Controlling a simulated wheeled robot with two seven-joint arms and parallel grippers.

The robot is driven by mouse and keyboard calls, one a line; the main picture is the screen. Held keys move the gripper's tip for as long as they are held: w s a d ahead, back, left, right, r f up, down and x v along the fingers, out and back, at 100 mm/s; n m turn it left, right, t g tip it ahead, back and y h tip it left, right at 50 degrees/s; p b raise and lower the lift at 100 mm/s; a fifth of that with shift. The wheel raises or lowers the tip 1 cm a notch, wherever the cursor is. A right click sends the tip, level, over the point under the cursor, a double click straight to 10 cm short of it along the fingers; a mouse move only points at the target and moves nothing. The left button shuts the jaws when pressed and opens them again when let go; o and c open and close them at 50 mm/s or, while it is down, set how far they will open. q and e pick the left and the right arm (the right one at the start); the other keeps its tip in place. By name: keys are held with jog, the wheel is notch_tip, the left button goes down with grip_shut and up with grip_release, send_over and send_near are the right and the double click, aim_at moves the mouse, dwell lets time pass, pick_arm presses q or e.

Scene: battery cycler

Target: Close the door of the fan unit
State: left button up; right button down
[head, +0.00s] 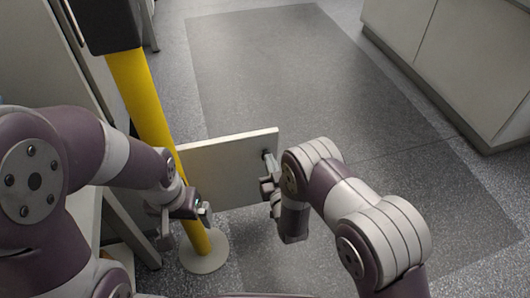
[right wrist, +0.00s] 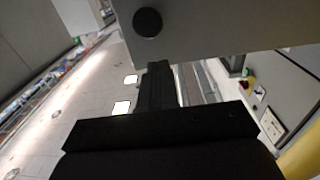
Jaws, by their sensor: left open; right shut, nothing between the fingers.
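The fan unit's door is a pale flat panel (head: 225,160) standing open, jutting out to the right behind the yellow post in the head view. It also fills the top of the right wrist view (right wrist: 230,25), with a round black knob (right wrist: 147,22) on it. My right gripper (head: 268,163) is shut and empty beside the door's free edge. Its black fingers (right wrist: 160,80) point toward the panel just below the knob; I cannot tell whether they touch it. My left gripper (head: 203,212) is open and empty in front of the post. The unit's body is mostly hidden by my left arm.
The yellow post (head: 143,95) on a round base (head: 204,256) stands between my left arm and the door. Pale cabinets (head: 455,55) stand at the upper right. The dark floor mat (head: 290,75) beyond the door is clear.

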aim_at(263, 142)
jog(key=shift+b+x, duration=0.85)
jog(key=shift+x, duration=1.85)
jog(key=shift+w, duration=0.1)
